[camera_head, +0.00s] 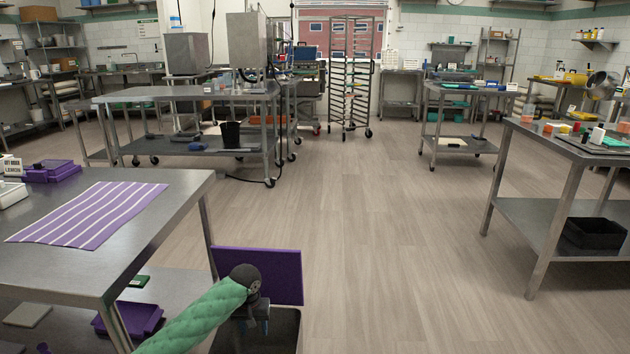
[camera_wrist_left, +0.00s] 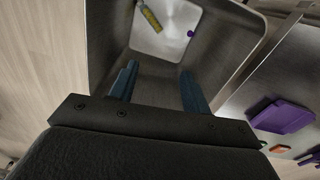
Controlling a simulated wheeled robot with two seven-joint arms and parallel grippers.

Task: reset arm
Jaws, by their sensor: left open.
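My left arm, in a green quilted sleeve, comes in at the bottom of the head view. Its gripper (camera_head: 256,322) points down over a dark open bin (camera_head: 286,338) beside the left table. In the left wrist view the two blue fingers of the gripper (camera_wrist_left: 158,68) are apart with nothing between them. Below them is the grey inside of the bin (camera_wrist_left: 105,45), with a pale bottom, a yellow-and-grey object (camera_wrist_left: 150,17) and a small purple piece (camera_wrist_left: 190,33). My right gripper is not in view.
An upright purple panel (camera_head: 280,275) stands just behind the gripper. The left steel table (camera_head: 150,225) bears a purple striped mat (camera_head: 88,213); a purple tray (camera_head: 140,318) lies on its lower shelf. Another steel table (camera_head: 560,150) stands at right. The floor (camera_head: 390,220) between is clear.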

